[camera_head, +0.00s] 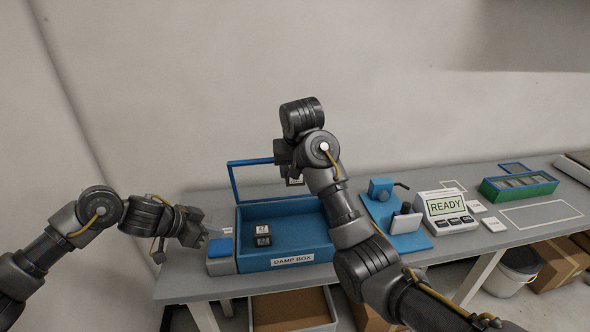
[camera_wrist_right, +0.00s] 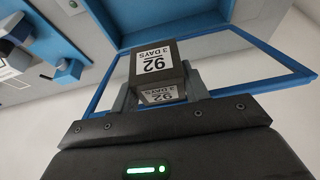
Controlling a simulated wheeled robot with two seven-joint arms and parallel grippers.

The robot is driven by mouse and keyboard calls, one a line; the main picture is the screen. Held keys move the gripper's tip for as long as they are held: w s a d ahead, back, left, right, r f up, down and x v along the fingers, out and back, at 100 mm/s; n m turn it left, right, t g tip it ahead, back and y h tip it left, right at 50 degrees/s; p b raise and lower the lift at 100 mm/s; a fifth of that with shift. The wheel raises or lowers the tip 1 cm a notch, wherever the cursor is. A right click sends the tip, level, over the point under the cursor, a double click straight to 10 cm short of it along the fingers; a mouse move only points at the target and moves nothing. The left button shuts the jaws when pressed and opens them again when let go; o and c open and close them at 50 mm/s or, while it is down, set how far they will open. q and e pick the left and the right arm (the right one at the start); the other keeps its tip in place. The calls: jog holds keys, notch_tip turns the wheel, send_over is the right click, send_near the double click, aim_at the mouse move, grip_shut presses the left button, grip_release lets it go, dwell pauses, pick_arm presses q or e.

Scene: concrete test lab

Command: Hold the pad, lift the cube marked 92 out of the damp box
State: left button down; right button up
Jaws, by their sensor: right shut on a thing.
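The dark cube marked 92 (camera_wrist_right: 155,68), with a white "3 DAYS" label, is between the fingers of my right gripper (camera_wrist_right: 160,90). In the head view the right gripper (camera_head: 290,172) holds the cube (camera_head: 295,182) above the back of the blue damp box (camera_head: 297,239). The box's framed clear lid (camera_head: 233,184) stands raised. The blue pad (camera_head: 220,247) sits on a grey block at the box's left end. My left gripper (camera_head: 203,234) is at the pad's left edge; contact and finger opening are unclear.
Dark cubes with white labels (camera_head: 263,240) remain inside the box at its left. Right of it stand a blue fixture (camera_head: 381,189), a READY display (camera_head: 446,206) and a green tray (camera_head: 518,188). Free grey bench top (camera_head: 190,285) shows at the front left.

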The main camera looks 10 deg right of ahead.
jog(key=shift+n, duration=0.3)
jog(key=shift+s+r+p, duration=0.2)
jog(key=shift+r+p, duration=3.3)
jog(key=shift+r, duration=0.2)
jog(key=shift+f, duration=0.15)
